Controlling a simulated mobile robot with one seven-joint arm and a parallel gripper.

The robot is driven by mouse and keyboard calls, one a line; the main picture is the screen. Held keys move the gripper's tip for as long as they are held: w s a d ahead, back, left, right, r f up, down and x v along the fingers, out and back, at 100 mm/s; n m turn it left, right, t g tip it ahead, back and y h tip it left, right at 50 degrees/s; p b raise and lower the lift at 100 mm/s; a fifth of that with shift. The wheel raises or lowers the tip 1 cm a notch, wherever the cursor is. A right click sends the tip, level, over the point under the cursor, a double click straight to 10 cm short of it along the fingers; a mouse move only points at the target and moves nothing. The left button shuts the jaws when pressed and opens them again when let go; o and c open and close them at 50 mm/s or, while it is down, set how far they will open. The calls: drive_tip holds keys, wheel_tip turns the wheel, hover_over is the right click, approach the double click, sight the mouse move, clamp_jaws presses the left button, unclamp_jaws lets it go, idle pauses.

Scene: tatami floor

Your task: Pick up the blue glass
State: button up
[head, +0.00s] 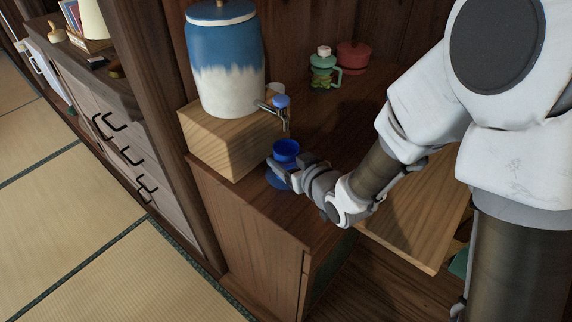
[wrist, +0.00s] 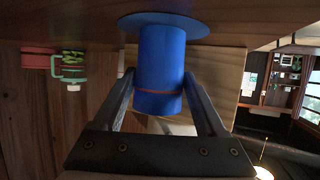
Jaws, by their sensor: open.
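The blue glass (head: 286,148) stands upright on a round blue coaster (head: 276,181) on the dark wooden cabinet top, below and near the dispenser's tap. My gripper (head: 284,172) is at the glass, and its fingers hide the lower part of the glass in the head view. In the wrist view, which is upside down, the blue glass (wrist: 160,62) lies between the two spread fingers of my gripper (wrist: 159,80). The coaster (wrist: 205,27) shows above it there. The fingers are open, one on each side of the glass. A thin reddish line crosses the glass.
A blue-and-white dispenser (head: 224,65) stands on a wooden block (head: 225,140) just behind the glass, its tap (head: 280,106) jutting out above. A green jar (head: 323,70) and a red pot (head: 353,56) stand farther back. The cabinet's front edge is close by.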

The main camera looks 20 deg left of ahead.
sight(280, 153)
drive_tip(key=x, duration=0.4)
drive_tip(key=shift+w+f+b, duration=0.1)
drive_tip(key=shift+f+b, duration=0.15)
drive_tip(key=shift+b, duration=0.1)
drive_tip(key=c, duration=1.1)
drive_tip(key=shift+r, duration=0.15)
